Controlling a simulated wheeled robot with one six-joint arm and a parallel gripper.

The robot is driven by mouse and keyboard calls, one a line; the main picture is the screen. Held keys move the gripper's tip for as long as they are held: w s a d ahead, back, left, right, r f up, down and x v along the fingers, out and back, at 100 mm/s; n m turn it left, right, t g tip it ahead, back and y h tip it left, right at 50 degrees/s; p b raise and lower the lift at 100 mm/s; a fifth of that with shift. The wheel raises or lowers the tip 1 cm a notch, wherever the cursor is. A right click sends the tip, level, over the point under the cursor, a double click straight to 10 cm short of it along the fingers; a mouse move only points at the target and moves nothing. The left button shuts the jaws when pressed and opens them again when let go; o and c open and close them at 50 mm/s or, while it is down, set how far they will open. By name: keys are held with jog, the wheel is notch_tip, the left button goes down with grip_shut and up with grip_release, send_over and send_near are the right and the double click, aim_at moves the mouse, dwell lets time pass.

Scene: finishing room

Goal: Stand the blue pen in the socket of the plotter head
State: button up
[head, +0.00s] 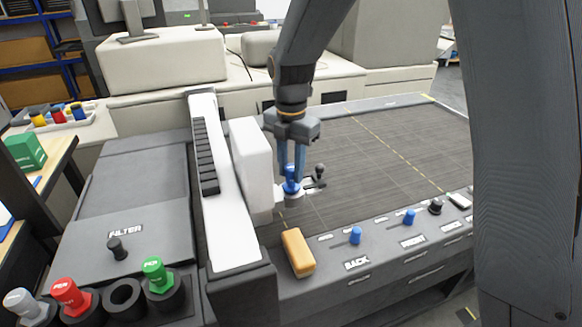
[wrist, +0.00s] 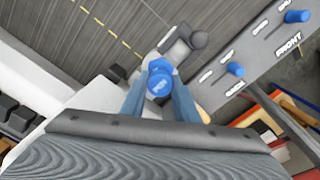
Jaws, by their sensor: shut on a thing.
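The blue pen (head: 291,186) is upright between the fingers of my gripper (head: 291,178), which is shut on it. In the wrist view the round blue top of the pen (wrist: 159,84) sits between my two fingertips (wrist: 158,92). The plotter head (head: 252,160) is a white block on the white rail, with a small light holder (head: 289,196) at its right side. The pen is at this holder. My fingers and the pen hide the socket, so I cannot tell how far in the pen stands.
A dark lever (head: 319,174) stands just right of the holder. A rack at front left holds a grey pen (head: 20,303), a red pen (head: 70,294), a green pen (head: 156,273) and an empty socket (head: 123,297). An orange block (head: 298,252) lies near the control panel. The bed (head: 400,135) is clear.

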jog(key=o, duration=1.2)
jog(key=shift+c, duration=0.2)
jog(key=shift+r+b, duration=1.3)
jog(key=shift+r, duration=2.65)
jog(key=shift+d, duration=0.1)
